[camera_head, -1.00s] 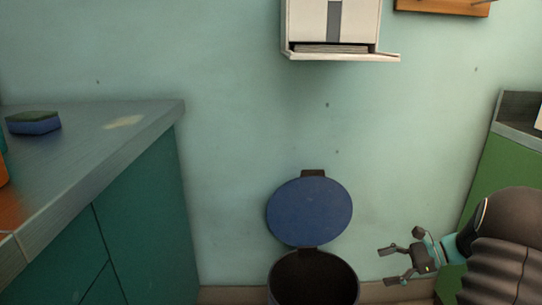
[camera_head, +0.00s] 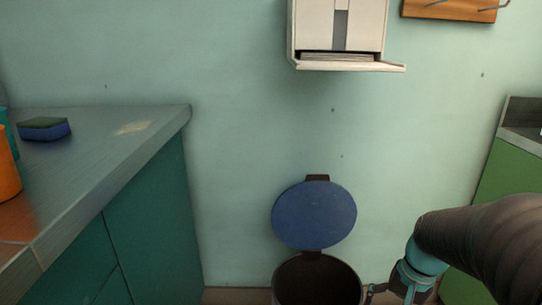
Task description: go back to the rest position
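My arm reaches in from the right edge, and its teal wrist bends down to the bottom edge. Only a small dark part of my gripper (camera_head: 378,289) shows, beside the right rim of the bin. The rest is cut off by the bottom edge, so I cannot see whether its fingers are open or hold anything. The bin (camera_head: 318,264) stands against the wall with its round blue lid (camera_head: 314,215) raised. I cannot see the bin's floor.
A grey counter (camera_head: 95,165) on teal cabinets stands left, bearing a blue-green sponge (camera_head: 44,129) and an orange object (camera_head: 8,170). A white towel dispenser (camera_head: 312,28) and wooden rack (camera_head: 450,10) hang above. A green cabinet (camera_head: 507,180) stands right.

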